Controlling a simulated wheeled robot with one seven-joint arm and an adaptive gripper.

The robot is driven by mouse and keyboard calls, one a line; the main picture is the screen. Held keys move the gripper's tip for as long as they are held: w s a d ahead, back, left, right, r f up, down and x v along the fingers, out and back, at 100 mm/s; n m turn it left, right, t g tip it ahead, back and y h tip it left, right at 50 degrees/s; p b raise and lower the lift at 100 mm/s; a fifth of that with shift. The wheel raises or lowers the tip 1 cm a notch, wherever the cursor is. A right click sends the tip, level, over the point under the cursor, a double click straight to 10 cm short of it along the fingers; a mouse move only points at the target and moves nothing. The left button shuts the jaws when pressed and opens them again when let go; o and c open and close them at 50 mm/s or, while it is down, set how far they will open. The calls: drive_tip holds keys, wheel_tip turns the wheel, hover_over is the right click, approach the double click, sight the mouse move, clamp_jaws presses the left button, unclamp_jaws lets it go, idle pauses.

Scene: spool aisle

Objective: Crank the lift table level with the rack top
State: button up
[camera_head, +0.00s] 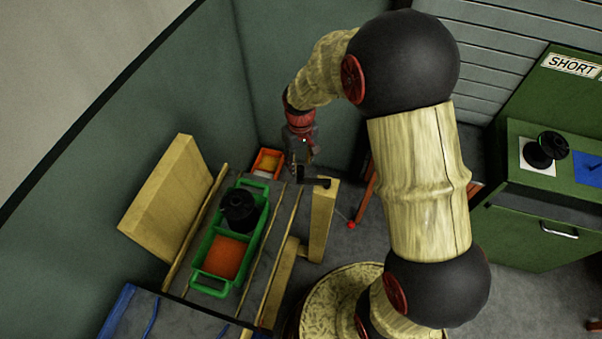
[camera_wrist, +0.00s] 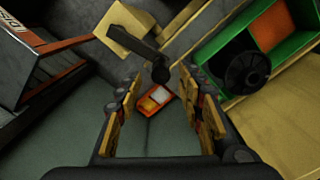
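A black crank handle (camera_head: 313,182) sits at the top of a yellow wooden post (camera_head: 322,220) beside a grey surface with wooden rails (camera_head: 266,262). In the wrist view the crank's knob (camera_wrist: 160,73) shows just beyond and between my fingertips, with its arm running up left to the post (camera_wrist: 124,30). My gripper (camera_head: 299,166) is over the crank end. Its fingers (camera_wrist: 162,88) are spread apart, with nothing between their pads.
A blue-edged grey surface (camera_head: 172,318) adjoins at the bottom left. A yellow board (camera_head: 165,195) stands along the left side. A small orange bin (camera_head: 267,162) lies behind the crank. A green cabinet (camera_head: 530,215) with a second spool (camera_head: 545,150) stands at right.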

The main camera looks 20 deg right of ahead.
sight(300, 173)
wheel_tip(300, 173, down, 6)
drive_tip(key=shift+f+b, duration=0.1)
drive_tip(key=shift+b, duration=0.25)
drive_tip(key=shift+c, duration=1)
drive_tip(key=c, duration=0.8)
